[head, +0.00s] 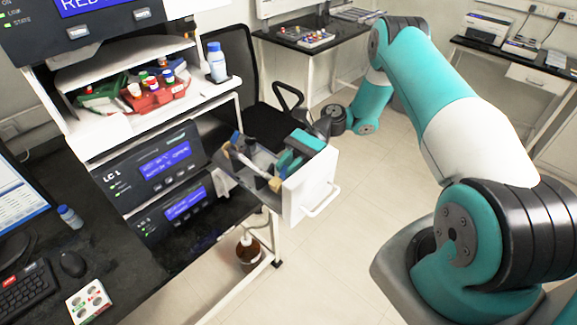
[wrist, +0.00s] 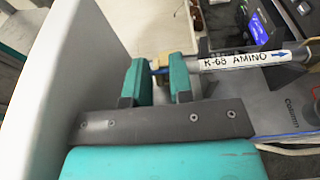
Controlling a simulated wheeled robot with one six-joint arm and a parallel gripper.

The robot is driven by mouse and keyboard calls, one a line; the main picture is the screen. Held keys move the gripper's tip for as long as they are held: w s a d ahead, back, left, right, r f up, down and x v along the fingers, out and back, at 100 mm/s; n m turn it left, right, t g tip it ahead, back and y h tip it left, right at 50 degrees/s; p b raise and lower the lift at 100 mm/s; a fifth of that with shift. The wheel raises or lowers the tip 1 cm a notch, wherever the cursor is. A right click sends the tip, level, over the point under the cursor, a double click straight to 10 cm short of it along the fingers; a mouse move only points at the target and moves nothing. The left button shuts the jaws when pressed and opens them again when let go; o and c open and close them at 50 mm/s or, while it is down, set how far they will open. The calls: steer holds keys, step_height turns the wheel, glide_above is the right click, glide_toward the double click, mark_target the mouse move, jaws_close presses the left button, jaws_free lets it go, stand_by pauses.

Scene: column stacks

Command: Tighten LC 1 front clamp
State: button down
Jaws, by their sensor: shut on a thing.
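The LC 1 unit (head: 155,165) has its column drawer (head: 315,185) pulled out to the right. A column (head: 247,162) lies in the drawer; its label reads "K-68 AMINO" in the wrist view (wrist: 234,61). The brass-coloured front clamp (head: 275,184) is at the column's end near the drawer front and also shows in the wrist view (wrist: 164,59). My gripper (wrist: 160,72) reaches into the drawer from above, its two teal fingers on either side of the clamp and shut on it. The fingers partly hide the clamp. A blue piece shows between the fingers.
The white drawer front (wrist: 85,50) rises close beside my gripper. A tray of coloured-cap bottles (head: 155,92) and a clear blue-capped bottle (head: 217,62) stand on the shelf above. A brown bottle (head: 249,250) stands below. A black chair (head: 235,65) is behind the drawer.

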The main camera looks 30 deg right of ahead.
steer(key=c, duration=1)
jaws_free()
